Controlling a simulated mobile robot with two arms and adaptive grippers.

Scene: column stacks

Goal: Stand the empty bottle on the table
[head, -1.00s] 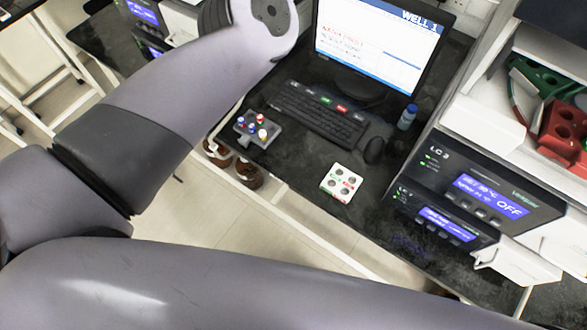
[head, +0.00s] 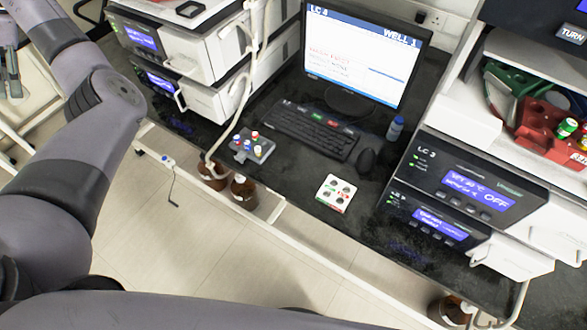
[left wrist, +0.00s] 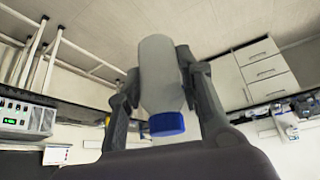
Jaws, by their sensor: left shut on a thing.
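My left gripper (head: 11,80) is at the far left edge of the head view, away from the black bench top (head: 300,185). In the left wrist view my left gripper (left wrist: 159,66) is shut on a pale bottle with a blue cap (left wrist: 160,85). The bottle sits between the two fingers, its cap toward the bottom of that picture. Whether it is empty I cannot tell. The bottle does not show clearly in the head view. My right gripper is not in view.
On the bench are a keyboard (head: 303,130), monitor (head: 362,55), small blue bottle (head: 395,128), vial rack (head: 250,147), white four-hole block (head: 335,193) and mouse (head: 365,160). Instruments (head: 450,185) stand at the right. Brown bottles (head: 243,192) are below the front edge. Bare bench surrounds the white block.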

